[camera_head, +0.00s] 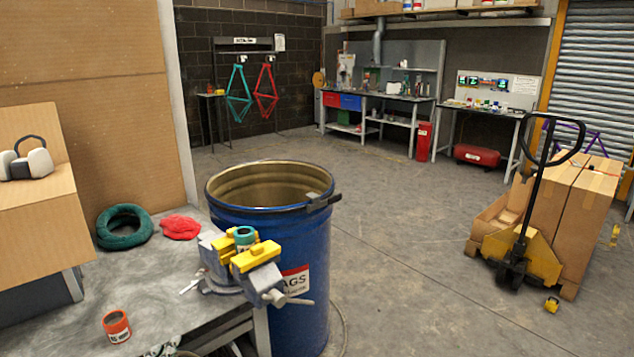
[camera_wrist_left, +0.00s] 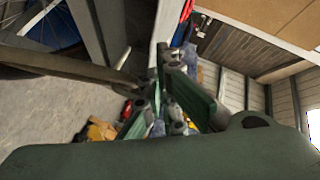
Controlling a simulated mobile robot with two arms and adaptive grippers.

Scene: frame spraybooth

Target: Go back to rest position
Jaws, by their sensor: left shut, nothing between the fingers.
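My left gripper (camera_wrist_left: 166,62) shows in the left wrist view, with dark green finger links above the green wrist housing. Its fingers are closed together with nothing between them. In the head view only a small green and grey piece, possibly this gripper, shows at the bottom edge, and the rest is cut off. No arm of mine is clearly visible in the head view, and my right gripper is not in view.
A workbench (camera_head: 60,322) holds a vise with yellow jaws (camera_head: 256,256) gripping a teal ring, an orange tin (camera_head: 117,327), a green coil (camera_head: 124,227) and a red cloth (camera_head: 180,227). A blue drum (camera_head: 312,262) stands beside it. A pallet truck (camera_head: 530,255) stands right; mid-floor is clear.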

